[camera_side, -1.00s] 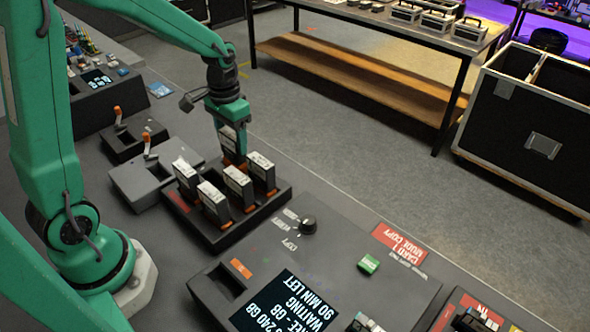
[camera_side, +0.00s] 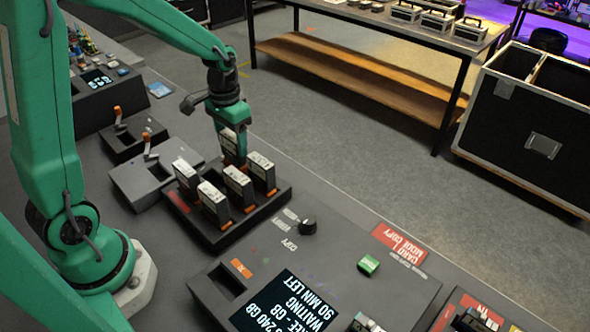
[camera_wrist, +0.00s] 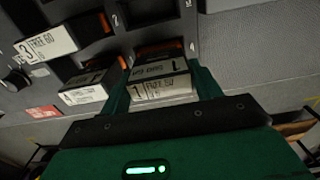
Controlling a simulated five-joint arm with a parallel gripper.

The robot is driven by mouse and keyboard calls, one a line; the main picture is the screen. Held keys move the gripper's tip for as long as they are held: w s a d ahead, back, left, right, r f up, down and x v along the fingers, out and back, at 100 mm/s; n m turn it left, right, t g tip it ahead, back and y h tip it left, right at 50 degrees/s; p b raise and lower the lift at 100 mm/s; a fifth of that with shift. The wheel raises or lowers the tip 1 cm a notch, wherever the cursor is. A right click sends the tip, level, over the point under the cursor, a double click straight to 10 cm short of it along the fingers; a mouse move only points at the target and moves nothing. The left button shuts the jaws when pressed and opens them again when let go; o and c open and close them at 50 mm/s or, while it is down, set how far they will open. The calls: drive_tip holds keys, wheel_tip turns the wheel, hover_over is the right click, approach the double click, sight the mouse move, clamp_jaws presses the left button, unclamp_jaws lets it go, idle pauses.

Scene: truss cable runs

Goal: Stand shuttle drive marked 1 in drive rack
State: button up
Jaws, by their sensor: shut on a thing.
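My gripper (camera_side: 231,148) is at the far side of the drive rack (camera_side: 181,207) in the side view, pointing down. It is shut on a dark drive with a white label (camera_side: 229,141), which stands about upright. In the wrist view the drive (camera_wrist: 161,88) sits between the two green fingers of my gripper (camera_wrist: 161,92), and its label seems to start with a 1. Its lower end is at an orange-edged slot of the rack (camera_wrist: 128,42); I cannot tell how deep it sits. Other drives hide its foot in the side view.
Several labelled drives stand close by in the rack, one of them (camera_side: 262,170) just right of my gripper. A knob (camera_side: 308,224) and a console screen (camera_side: 285,302) lie in front.

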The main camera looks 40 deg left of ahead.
drive_tip(key=shift+f, duration=0.5)
idle(0.4)
drive_tip(key=o, duration=1.6)
drive_tip(key=shift+o, duration=0.6)
drive_tip(key=shift+o, duration=0.8)
drive_tip(key=shift+r, duration=3.75)
